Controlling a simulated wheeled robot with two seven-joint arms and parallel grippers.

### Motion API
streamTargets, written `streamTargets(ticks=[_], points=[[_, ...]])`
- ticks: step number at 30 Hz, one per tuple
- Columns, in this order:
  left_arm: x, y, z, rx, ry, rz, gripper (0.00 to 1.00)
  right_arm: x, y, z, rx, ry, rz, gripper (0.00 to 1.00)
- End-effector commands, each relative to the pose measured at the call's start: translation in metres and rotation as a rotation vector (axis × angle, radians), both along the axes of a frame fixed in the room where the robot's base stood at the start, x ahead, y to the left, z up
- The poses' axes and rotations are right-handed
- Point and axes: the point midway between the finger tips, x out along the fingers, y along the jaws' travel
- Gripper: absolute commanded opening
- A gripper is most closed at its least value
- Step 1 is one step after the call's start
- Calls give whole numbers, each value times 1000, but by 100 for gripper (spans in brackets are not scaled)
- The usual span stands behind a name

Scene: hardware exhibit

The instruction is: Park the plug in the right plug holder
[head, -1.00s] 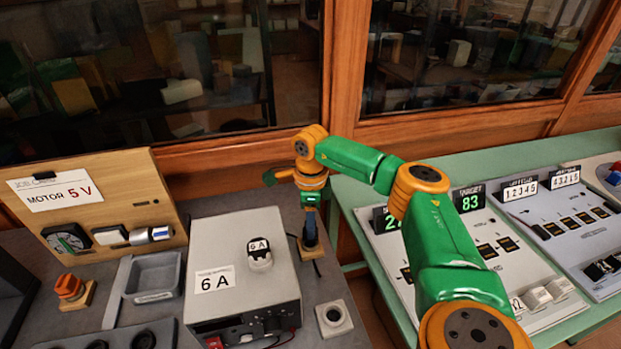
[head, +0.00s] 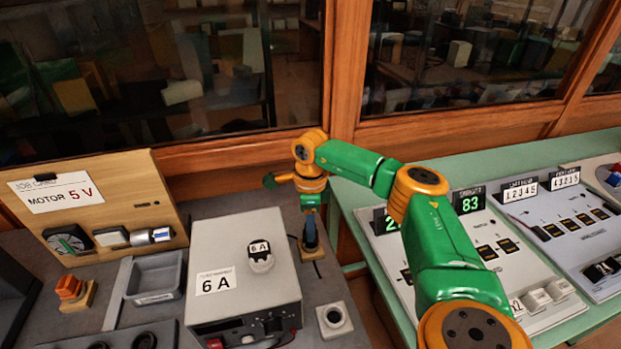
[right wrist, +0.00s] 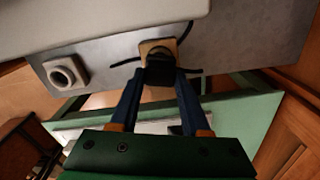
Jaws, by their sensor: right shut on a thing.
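My left gripper is out of view.
The power box (head: 225,255), labelled 6 A, stands close left of the right gripper. A grey tray (head: 154,278) and an orange knob (head: 69,287) are further left. A green desk (head: 352,190) with panels lies right, across a gap. A wood-framed window is behind.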

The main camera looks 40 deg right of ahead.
Motion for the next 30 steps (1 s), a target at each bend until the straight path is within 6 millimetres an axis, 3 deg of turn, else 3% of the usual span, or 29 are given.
streamTargets(ticks=[30], points=[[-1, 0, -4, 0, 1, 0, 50, 0, 0, -9, 0, 0, 0, 0]])
